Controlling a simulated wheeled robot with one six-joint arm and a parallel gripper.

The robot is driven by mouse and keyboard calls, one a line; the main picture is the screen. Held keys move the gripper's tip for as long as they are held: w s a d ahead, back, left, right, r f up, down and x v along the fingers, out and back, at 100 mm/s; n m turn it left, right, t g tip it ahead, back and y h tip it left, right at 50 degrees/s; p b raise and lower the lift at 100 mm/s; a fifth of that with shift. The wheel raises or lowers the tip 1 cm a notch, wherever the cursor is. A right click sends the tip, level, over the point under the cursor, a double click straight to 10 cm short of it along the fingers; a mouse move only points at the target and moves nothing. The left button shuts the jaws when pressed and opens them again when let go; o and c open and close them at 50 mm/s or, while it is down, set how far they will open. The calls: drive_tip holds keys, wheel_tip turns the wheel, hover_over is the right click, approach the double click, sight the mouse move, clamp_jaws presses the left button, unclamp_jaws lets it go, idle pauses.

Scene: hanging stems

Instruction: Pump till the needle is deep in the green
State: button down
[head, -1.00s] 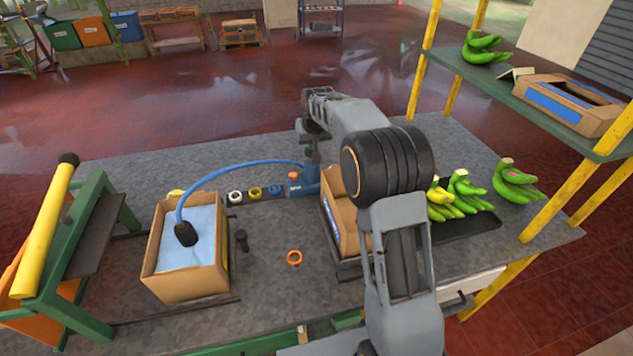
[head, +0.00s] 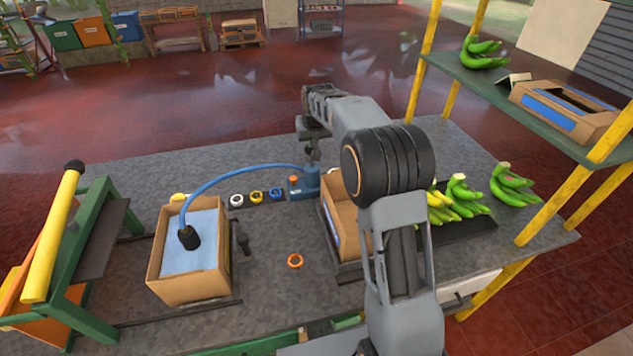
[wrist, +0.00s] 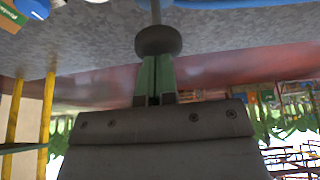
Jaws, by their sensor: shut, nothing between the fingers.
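The blue pump (head: 304,183) stands at the middle back of the grey bench, with an orange part on its front. A blue hose (head: 232,172) arches left from it to a dark nozzle (head: 189,237) in the lined cardboard box. In the wrist view, my gripper (wrist: 155,66) has its green fingers together, right at the dark round knob (wrist: 158,40) on the pump's rod. Whether they touch it, I cannot tell. In the head view, my gripper (head: 311,143) is small and dark above the pump. I cannot read any gauge needle or green zone.
The lined box (head: 188,287) is at the left. Another open carton (head: 339,229) stands just right of the pump, partly behind my arm. Several coloured rings lie left of the pump, and an orange ring (head: 295,261) lies in front. Banana bunches (head: 462,198) are at the right.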

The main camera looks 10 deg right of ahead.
drive_tip(key=shift+f, duration=0.2)
drive_tip(key=shift+r, duration=0.15)
idle(1.1)
drive_tip(key=shift+f+b, duration=1.2)
drive_tip(key=shift+f, duration=0.65)
drive_tip(key=shift+r+p, duration=1.5)
drive_tip(key=shift+r, duration=0.4)
drive_tip(key=shift+f, duration=0.1)
